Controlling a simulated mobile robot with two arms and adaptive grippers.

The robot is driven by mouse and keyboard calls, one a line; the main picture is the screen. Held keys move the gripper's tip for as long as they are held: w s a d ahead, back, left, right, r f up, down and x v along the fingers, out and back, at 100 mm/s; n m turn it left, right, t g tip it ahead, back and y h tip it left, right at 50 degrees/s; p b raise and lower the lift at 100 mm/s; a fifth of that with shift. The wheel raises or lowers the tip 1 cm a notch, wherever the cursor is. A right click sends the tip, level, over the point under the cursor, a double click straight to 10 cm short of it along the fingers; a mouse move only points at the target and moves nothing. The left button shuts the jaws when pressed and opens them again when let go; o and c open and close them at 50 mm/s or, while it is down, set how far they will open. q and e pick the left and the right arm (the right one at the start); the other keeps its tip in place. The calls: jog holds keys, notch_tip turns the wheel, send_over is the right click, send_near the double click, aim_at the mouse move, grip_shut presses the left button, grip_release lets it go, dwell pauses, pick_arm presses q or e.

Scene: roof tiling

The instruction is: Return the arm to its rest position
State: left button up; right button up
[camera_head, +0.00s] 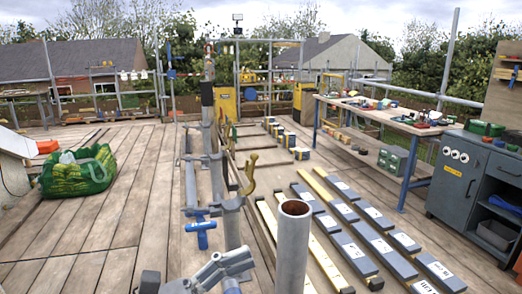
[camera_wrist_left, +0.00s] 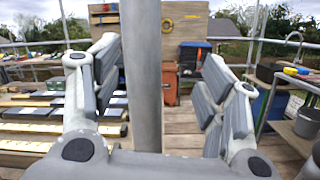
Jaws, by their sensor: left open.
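My left gripper (camera_head: 208,272) shows in part at the bottom of the head view, beside upright grey tubes. In the left wrist view my left gripper (camera_wrist_left: 160,95) has its two padded fingers spread wide apart. A grey upright pole (camera_wrist_left: 144,70) stands in the gap between them, with clear space to the finger on either side. I cannot tell which tube of the head view this pole is. An open-topped grey tube (camera_head: 293,250) stands upright near the bottom middle of the head view. My right gripper is in neither view.
Several grey labelled bars and yellow strips lie on the deck at right. A workbench (camera_head: 372,116) with tools and a grey cabinet (camera_head: 460,178) stand along the right side. A green bag (camera_head: 77,174) sits at left. The deck (camera_head: 100,222) between bag and tubes is mostly clear.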

pick_arm(q)
jog(key=w+a+f+n+t+y, duration=0.1)
jog(key=w+a+n+t+y, duration=0.5)
jog(key=n, duration=0.7)
jog(key=w+a+n+t+y, duration=0.2)
jog(key=a+n+t+y, duration=0.25)
jog(key=n+t, duration=0.6)
jog(key=s+a+f+n+g+y, duration=0.1)
jog(key=a+f+n+g+y, duration=0.35)
jog(key=f+n, duration=0.45)
jog(key=s+a+f+n+g+y, duration=0.1)
jog(key=a+f+n+g+y, duration=0.4)
jog(key=f+n, duration=0.5)
jog(key=s+d+f+n+g, duration=0.2)
jog(key=s+f+n+g, duration=0.75)
jog(key=s+f, duration=0.85)
jog(key=s+f+m+g+p, duration=0.1)
jog(key=s+f, duration=0.1)
jog(key=f, duration=1)
jog(key=s+f+g+p, duration=0.1)
jog(key=s+f, duration=0.1)
jog(key=f, duration=0.9)
jog(key=s+a+f, duration=0.3)
jog(key=s+f, duration=1.1)
jog(key=s, duration=0.2)
jog(key=shift+a+f+g+p, duration=0.2)
jog(key=shift+f+g+p, duration=0.15)
jog(key=shift+p, duration=0.1)
